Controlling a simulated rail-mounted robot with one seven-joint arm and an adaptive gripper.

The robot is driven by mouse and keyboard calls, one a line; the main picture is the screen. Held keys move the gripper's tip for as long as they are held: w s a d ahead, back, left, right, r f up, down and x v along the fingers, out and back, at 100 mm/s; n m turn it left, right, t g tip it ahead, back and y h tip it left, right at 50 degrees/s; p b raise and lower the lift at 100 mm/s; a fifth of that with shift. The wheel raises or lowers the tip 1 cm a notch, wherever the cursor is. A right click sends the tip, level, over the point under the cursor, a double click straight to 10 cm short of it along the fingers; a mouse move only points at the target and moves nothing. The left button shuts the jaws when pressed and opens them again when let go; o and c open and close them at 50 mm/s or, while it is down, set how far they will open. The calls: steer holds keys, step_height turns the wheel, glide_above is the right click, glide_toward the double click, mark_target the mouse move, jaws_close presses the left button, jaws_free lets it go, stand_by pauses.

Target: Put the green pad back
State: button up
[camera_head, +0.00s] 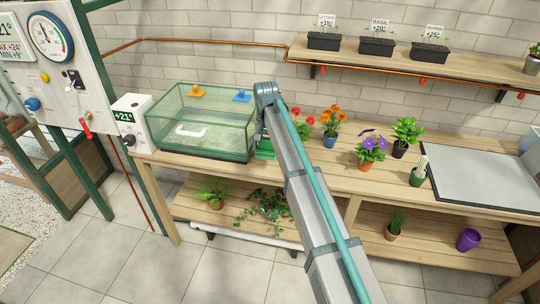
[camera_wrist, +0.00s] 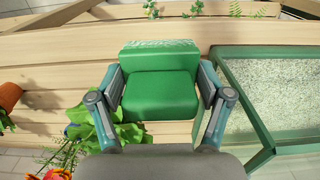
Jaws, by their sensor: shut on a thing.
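The green pad (camera_wrist: 160,95) is a block with a pale, textured strip along its far edge in the wrist view. My gripper (camera_wrist: 161,88) is shut on it, one finger against each side. In the head view, the green pad (camera_head: 265,153) shows low beside the right end of the glass tank (camera_head: 205,150), partly behind my arm. I cannot tell whether it touches the wooden bench (camera_head: 310,175) or is just above it.
Potted orange flowers (camera_head: 333,117) and purple flowers (camera_head: 370,150) stand right of my gripper. The tank's green frame (camera_wrist: 262,150) is close on the right in the wrist view. A grey tray (camera_head: 485,170) lies farther right. A shelf (camera_head: 450,65) hangs above.

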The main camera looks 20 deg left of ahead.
steer(key=w+f, duration=0.1)
steer(key=f, duration=0.1)
steer(key=w+f+p, duration=0.1)
steer(key=w+f, duration=0.2)
steer(key=w, duration=0.1)
steer(key=shift+a+f, duration=0.3)
steer(key=shift+f, duration=0.1)
steer(key=shift+s+f+p, duration=0.1)
steer(key=shift+f+p, duration=0.75)
steer(key=shift+f, duration=0.75)
steer(key=o, duration=1.2)
steer(key=shift+f, duration=0.1)
step_height(320, 180, up, 12)
steer(key=b, duration=0.3)
steer(key=shift+d, duration=0.1)
